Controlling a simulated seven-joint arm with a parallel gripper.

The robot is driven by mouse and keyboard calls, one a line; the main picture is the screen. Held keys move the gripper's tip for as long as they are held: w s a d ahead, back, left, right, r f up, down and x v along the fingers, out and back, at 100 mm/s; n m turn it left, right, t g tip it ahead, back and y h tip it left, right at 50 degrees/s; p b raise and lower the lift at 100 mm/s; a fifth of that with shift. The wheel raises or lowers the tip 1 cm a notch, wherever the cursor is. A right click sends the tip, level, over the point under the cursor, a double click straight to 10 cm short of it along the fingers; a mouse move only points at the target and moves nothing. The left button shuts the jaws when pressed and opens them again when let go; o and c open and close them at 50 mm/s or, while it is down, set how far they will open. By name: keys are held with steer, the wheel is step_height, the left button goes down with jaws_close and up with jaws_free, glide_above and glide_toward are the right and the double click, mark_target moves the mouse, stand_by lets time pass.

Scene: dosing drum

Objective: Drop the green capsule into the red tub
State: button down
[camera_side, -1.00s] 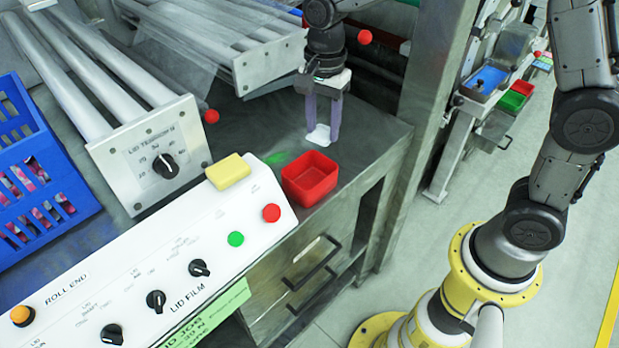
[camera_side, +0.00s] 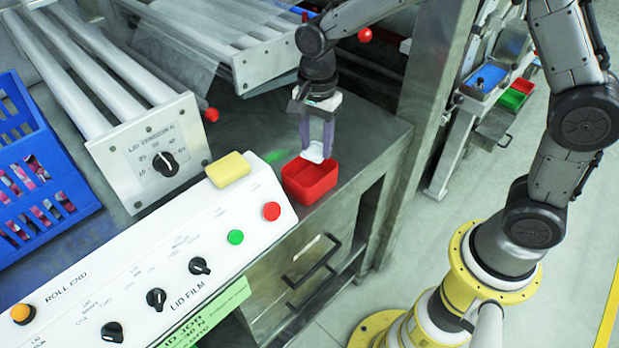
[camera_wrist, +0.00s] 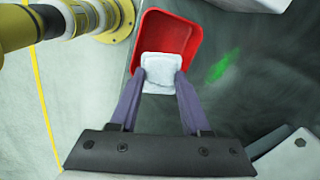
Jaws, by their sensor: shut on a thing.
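My gripper (camera_side: 316,146) points down and is shut on a small white, square, pillow-like piece (camera_side: 312,153), which also shows between the fingertips in the wrist view (camera_wrist: 162,72). The red tub (camera_side: 312,190) stands on the metal table near its front edge. In the side view the white piece overlaps the tub's back rim; in the wrist view it covers part of the tub's opening (camera_wrist: 166,32). Its height above the rim is hard to tell. No clear green capsule shows; a blurred green patch (camera_side: 277,156) lies on the table left of the tub.
A white control panel (camera_side: 150,270) with knobs and buttons runs along the front left, close to the tub. A yellow block (camera_side: 228,170) sits on it. A blue crate (camera_side: 45,180) stands at far left. The table right of the tub is clear.

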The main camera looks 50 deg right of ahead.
steer(key=shift+f, duration=1.2)
steer(key=shift+c, duration=1.4)
jaws_free()
step_height(320, 180, up, 14)
